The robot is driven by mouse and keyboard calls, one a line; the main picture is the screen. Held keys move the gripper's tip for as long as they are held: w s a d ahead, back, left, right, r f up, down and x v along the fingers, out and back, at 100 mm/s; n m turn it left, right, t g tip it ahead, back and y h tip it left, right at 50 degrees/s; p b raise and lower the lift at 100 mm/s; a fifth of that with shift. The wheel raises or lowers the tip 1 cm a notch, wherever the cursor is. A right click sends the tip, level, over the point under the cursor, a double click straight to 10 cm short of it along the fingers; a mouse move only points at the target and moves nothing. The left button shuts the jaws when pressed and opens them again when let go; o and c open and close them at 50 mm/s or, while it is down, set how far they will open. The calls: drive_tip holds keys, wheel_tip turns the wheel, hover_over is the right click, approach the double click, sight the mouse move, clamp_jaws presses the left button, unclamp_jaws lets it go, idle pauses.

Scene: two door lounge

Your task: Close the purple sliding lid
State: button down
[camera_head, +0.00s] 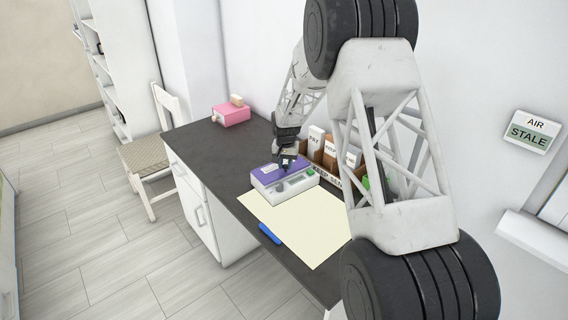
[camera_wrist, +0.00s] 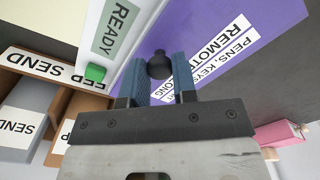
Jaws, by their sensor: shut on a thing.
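The purple lid (camera_head: 268,177) lies on top of a white box (camera_head: 284,196) on the dark desk. It also shows in the wrist view (camera_wrist: 222,40), with a white label reading partly "PENS, KEYS" and "REMOTE". A dark round knob (camera_wrist: 159,66) stands on the lid. My gripper (camera_head: 287,165) is over the lid, and its blue-padded fingers are shut on the knob in the wrist view (camera_wrist: 162,78). The fingers and gripper body hide part of the lid and label. I cannot tell how far the lid is open.
The box has a "READY" display (camera_wrist: 117,28) and a green button (camera_wrist: 95,73). A wooden sorter (camera_head: 329,158) with labelled cards stands behind it. A cream mat (camera_head: 297,228) and blue pen (camera_head: 270,235) lie in front. A pink box (camera_head: 231,115) sits at the desk's far end.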

drive_tip(key=shift+s+d, duration=0.1)
drive_tip(key=shift+s, duration=0.05)
drive_tip(key=c, duration=0.9)
unclamp_jaws()
drive_tip(key=shift+r, duration=3.9)
